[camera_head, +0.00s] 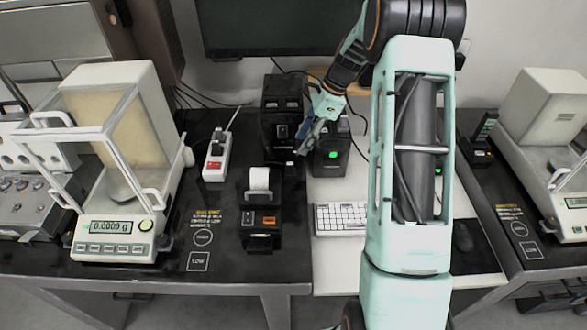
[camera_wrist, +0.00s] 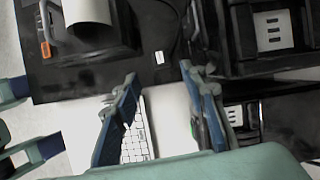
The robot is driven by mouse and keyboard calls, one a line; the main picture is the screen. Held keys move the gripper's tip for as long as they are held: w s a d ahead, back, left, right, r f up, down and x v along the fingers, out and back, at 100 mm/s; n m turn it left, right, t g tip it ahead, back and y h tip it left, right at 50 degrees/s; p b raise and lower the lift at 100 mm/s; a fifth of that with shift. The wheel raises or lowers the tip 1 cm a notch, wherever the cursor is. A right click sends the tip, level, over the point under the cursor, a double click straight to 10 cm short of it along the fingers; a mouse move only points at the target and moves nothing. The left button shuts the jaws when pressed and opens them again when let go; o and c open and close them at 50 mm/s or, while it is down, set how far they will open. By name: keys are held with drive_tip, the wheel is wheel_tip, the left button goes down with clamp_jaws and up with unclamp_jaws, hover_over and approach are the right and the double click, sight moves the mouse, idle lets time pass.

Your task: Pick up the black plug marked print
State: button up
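A small white label (camera_head: 290,164) shows on the dark table behind the printer; it also shows in the wrist view (camera_wrist: 159,57), above the gap between my fingers. It may belong to the black plug, but its print is too small to read and the plug's dark outline blends into the black tabletop. My gripper (camera_head: 308,138) is above the table, beside the black box with a green light (camera_head: 332,156). In the wrist view my gripper (camera_wrist: 162,100) is open, its blue fingers wide apart with nothing held between them.
The printer (camera_head: 260,215) with a paper roll stands in front. A white power strip (camera_head: 213,168) bearing a black plug (camera_head: 218,141) lies to the left. A tall black box (camera_head: 282,100) stands behind. A keyboard (camera_head: 341,217) lies on the white tabletop. Balances (camera_head: 117,240) stand at both sides.

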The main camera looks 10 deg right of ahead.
sight(290, 164)
drive_tip(key=p+x, duration=0.1)
drive_tip(key=x, duration=1)
drive_tip(key=shift+f, duration=0.1)
drive_tip(key=c, duration=1)
drive_tip(key=shift+c, duration=0.3)
